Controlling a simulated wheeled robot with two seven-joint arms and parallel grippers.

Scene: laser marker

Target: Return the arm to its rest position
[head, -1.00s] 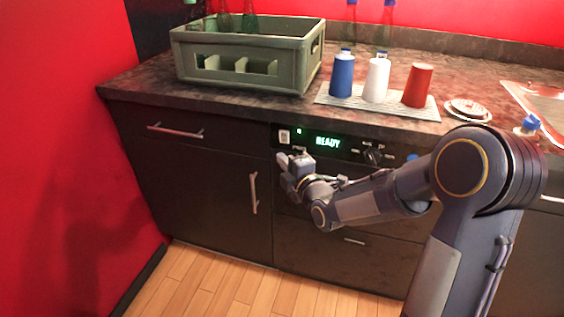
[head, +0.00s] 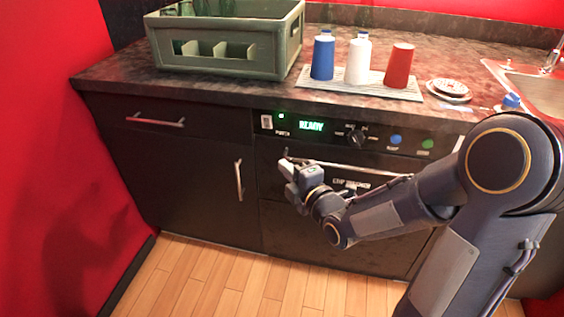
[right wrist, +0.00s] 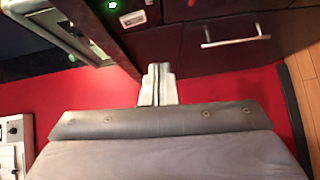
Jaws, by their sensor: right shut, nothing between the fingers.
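My right gripper (head: 289,167) is in front of the dark machine panel (head: 345,133) in the head view, below its lit green READY display (head: 311,126). The gripper is shut and empty. In the right wrist view its closed fingers (right wrist: 158,84) point toward the cabinet and the red wall, with no object between them. My right arm (head: 440,200) reaches in from the lower right, bent at the elbow, and covers part of the drawers. My left gripper is not in view.
On the counter (head: 110,76) stand a green crate (head: 225,45) and a grey mat (head: 400,92) with blue, white and red cups. A round dish (head: 449,88) lies beside the sink (head: 535,90). The cabinet handle (head: 239,180) is left of my gripper. The wooden floor (head: 250,285) is clear.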

